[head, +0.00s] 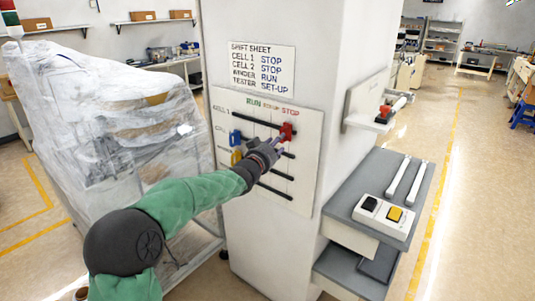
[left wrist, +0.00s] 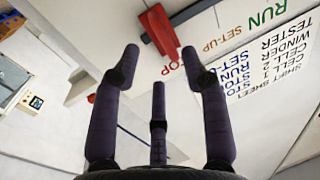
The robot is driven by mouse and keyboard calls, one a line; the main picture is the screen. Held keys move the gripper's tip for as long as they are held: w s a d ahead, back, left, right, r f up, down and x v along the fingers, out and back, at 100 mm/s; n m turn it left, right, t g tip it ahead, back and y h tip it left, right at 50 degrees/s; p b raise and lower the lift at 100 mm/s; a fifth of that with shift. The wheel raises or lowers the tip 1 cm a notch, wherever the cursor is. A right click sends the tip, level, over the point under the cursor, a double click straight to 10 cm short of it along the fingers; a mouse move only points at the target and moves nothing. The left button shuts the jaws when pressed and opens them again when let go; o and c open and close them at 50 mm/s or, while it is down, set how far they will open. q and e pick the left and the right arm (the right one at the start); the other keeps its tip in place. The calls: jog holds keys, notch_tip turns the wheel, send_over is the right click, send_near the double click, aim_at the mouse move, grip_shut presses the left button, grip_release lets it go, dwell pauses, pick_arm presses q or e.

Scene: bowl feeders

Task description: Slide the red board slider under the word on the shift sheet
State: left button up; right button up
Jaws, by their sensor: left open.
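The white slider board (head: 307,170) hangs on the pillar, with dark slots and RUN, SET-UP and STOP headings. The red slider (head: 288,131) stands at the right end of the top slot, CELL 1, below STOP. The shift sheet (head: 262,68) above reads CELL 1 STOP. My left gripper (head: 277,146) is in front of the board, just below and left of the red slider. In the left wrist view the fingers (left wrist: 161,62) are spread and empty, with the red slider (left wrist: 160,30) beyond the tips, apart from them. My right gripper is out of view.
A blue slider (head: 235,138) and a yellow slider (head: 236,156) sit at the board's left. Right of the pillar are a small wall shelf (head: 364,120) and a grey ledge (head: 350,186) with a button box (head: 383,214). A plastic-wrapped machine (head: 100,120) stands left.

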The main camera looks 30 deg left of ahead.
pick_arm(q)
jog(key=s+d, duration=0.1)
jog(key=s, duration=0.6)
jog(key=shift+s+f, duration=0.1)
dwell(0.4)
jog(key=d+f+n+g+h, duration=0.1)
jog(key=d+f+g+h, duration=0.15)
jog(key=d+f, duration=0.75)
jog(key=d+f+g+h, duration=0.1)
jog(key=f+g, duration=0.2)
jog(key=f, duration=1.5)
jog(key=s+d+f+g, duration=0.2)
jog(key=s+d+f, duration=0.1)
jog(key=f, duration=0.2)
jog(key=s+d+f+g+h, duration=0.1)
jog(key=s+d+f, duration=0.1)
jog(key=d+f, duration=0.3)
jog(key=s+d+f+g, duration=0.2)
jog(key=s+f, duration=0.1)
jog(key=f, duration=0.3)
jog(key=s+d+f+g+h, duration=0.1)
jog(key=s+d+f+g, duration=0.2)
jog(key=s, duration=0.8)
jog(key=s+d+f+g, duration=0.4)
jog(key=s+d+f, duration=0.4)
jog(key=s+f, duration=0.3)
jog(key=shift+s+d+h, duration=0.15)
jog(key=shift+s+h, duration=0.2)
jog(key=shift+s, duration=0.25)
